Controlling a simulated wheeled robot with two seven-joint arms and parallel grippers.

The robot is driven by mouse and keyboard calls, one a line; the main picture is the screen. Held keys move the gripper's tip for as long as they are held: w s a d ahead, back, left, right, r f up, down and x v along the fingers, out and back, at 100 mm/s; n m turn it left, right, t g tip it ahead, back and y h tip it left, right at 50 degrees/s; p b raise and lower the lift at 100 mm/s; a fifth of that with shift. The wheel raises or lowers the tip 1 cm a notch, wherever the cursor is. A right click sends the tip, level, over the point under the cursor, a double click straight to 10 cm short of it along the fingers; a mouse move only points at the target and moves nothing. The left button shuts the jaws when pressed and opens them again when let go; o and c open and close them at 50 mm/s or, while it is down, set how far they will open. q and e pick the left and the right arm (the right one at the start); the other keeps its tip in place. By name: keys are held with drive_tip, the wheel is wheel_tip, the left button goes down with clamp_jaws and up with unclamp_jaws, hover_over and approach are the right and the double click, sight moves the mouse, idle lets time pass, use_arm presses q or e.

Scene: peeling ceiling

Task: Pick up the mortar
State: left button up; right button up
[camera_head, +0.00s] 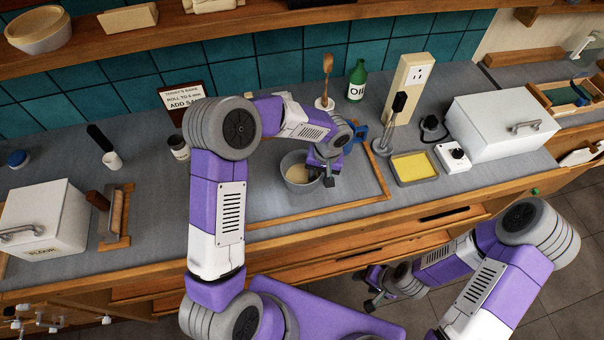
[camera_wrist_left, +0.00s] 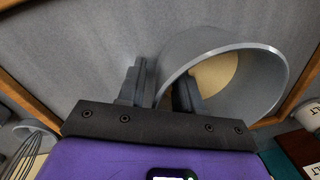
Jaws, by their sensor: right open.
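The mortar (camera_head: 294,188) is a grey round bowl with a beige inside, over the grey counter within a wooden frame in the head view. It also shows large in the left wrist view (camera_wrist_left: 262,98), its mouth towards the camera. My left gripper (camera_head: 322,172) is at the mortar's right side. In the left wrist view my left gripper (camera_wrist_left: 165,88) has one finger outside the bowl and one inside, close together with the wall between them. I cannot tell whether the base touches the counter. My right gripper (camera_head: 372,290) is open, low in front of the counter.
A blue mug (camera_head: 355,137) stands just behind my left gripper. A yellow-topped tray (camera_head: 414,167) and a white box (camera_head: 500,125) are to the right. A white flour box (camera_head: 45,218) is at the left. A wooden strip (camera_head: 318,212) edges the work area.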

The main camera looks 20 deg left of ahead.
use_arm(q)
clamp_jaws()
idle(1.2)
drive_tip(key=shift+w+r, duration=0.15)
